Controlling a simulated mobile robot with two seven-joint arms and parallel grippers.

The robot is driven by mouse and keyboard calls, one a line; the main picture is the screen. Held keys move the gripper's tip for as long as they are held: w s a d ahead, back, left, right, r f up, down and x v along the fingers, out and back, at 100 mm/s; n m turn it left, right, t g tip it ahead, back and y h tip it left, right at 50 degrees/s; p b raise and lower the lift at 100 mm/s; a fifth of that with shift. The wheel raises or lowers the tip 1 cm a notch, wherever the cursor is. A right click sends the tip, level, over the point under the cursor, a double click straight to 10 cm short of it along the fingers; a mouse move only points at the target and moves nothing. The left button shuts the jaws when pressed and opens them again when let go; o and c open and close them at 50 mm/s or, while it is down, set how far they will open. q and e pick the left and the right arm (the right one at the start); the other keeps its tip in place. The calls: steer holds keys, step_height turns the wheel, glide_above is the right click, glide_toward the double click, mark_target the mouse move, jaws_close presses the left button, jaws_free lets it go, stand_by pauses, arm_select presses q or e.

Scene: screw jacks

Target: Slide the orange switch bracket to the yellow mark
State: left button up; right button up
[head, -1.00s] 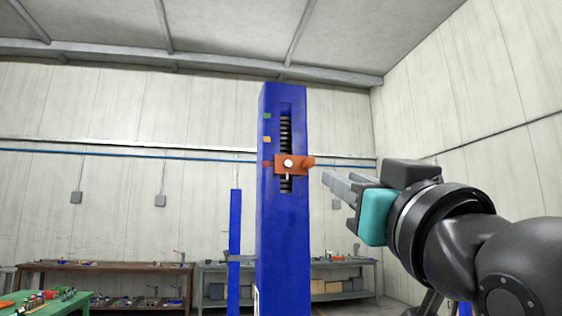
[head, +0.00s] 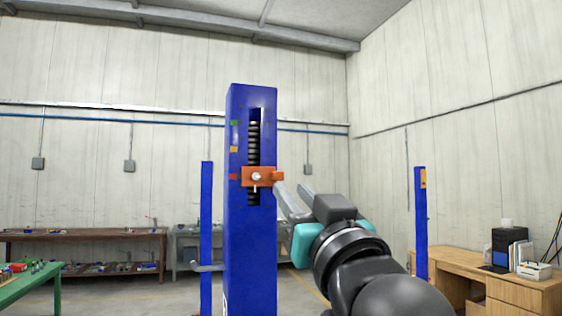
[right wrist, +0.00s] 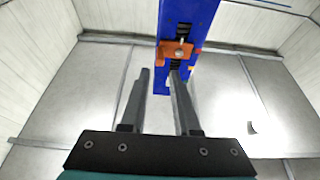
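The orange switch bracket (head: 262,177) sits on the slotted front of a blue jack column (head: 250,240), with a round silver bolt on its face. It is level with a red mark (head: 233,176). A yellow-orange mark (head: 234,149) is above that, and a green mark (head: 234,123) higher still. My right gripper (head: 291,189) is open, its fingertips just right of and slightly below the bracket's right end. In the right wrist view, the open fingers (right wrist: 160,76) point toward the bracket (right wrist: 174,50), with nothing between them. I cannot tell whether they touch it. My left gripper is not in view.
A dark screw (head: 254,142) shows in the column's slot. Other blue posts (head: 206,230) stand behind, left and right. Workbenches (head: 85,235) line the back wall; a green table (head: 30,281) is at lower left and a wooden desk (head: 500,280) at right.

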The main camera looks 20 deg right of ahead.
mark_target(280, 178)
steer(key=p+x, duration=0.1)
steer(key=x, duration=0.5)
steer(key=shift+w+p, duration=0.35)
steer(key=shift+w, duration=0.05)
jaws_close()
stand_by(1.1)
